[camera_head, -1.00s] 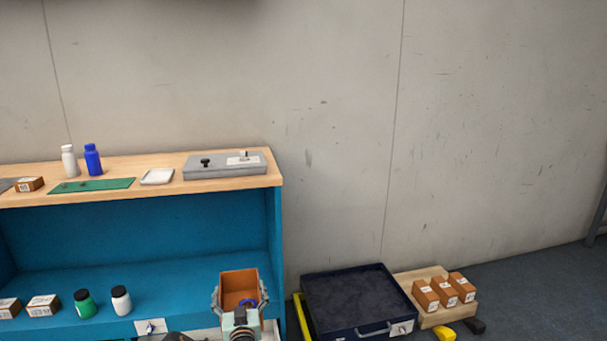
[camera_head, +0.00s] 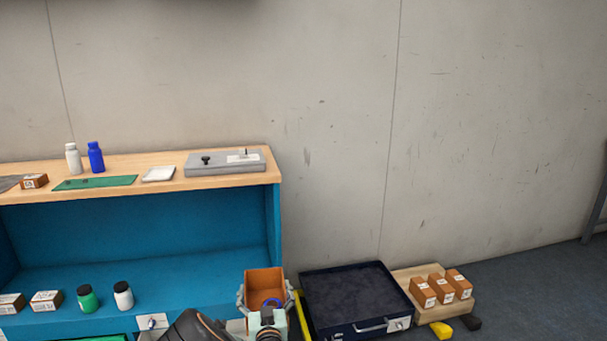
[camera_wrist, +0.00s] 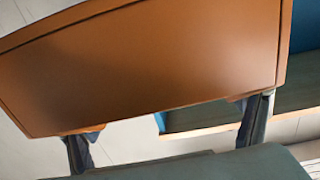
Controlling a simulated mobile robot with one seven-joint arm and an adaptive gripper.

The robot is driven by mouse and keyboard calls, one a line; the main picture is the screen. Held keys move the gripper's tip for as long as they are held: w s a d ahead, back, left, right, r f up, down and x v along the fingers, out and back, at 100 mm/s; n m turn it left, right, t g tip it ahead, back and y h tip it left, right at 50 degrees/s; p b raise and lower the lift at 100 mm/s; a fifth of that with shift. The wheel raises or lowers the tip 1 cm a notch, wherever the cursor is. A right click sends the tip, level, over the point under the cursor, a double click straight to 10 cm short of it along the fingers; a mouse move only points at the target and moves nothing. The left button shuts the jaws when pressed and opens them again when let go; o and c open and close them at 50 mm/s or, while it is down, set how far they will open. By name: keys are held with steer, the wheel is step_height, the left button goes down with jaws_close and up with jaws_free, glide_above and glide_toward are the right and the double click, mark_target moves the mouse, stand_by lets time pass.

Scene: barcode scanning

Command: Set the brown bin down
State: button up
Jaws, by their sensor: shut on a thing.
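The brown bin (camera_head: 264,281) is an open-topped box with a blue ring-shaped thing showing at its near side. My gripper (camera_head: 265,294) is shut on it, with a finger on either side. The bin appears in front of the right end of the blue shelf unit; I cannot tell its exact height. In the wrist view the bin (camera_wrist: 150,65) fills the upper part as a smooth brown wall, tilted in the picture. My gripper (camera_wrist: 165,135) shows its two fingers below it. The bin's underside is hidden in the head view.
A dark blue open case (camera_head: 352,295) lies right of the bin, with a yellow strip (camera_head: 303,318) between. A wooden board (camera_head: 442,311) holds three brown boxes. The wooden worktop (camera_head: 225,181) holds bottles and a grey plate. Grey floor (camera_head: 540,290) is free at right.

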steer(key=s+d+r+m+h, duration=0.1)
steer(key=s+d+r, duration=0.3)
steer(key=s+d, duration=0.7)
steer(key=s+d+r+m+h, duration=0.1)
steer(key=s+d+r+h, duration=0.15)
steer(key=s+d, duration=0.75)
steer(key=w+d+r+p, duration=0.2)
steer(key=r+p, duration=1.6)
steer(key=w+d+r+p, duration=0.2)
steer(key=r+p, duration=1.6)
steer(key=r, duration=0.1)
steer(key=shift+y, duration=0.35)
steer(key=shift+w+d+f, duration=0.1)
steer(key=shift+a, duration=0.25)
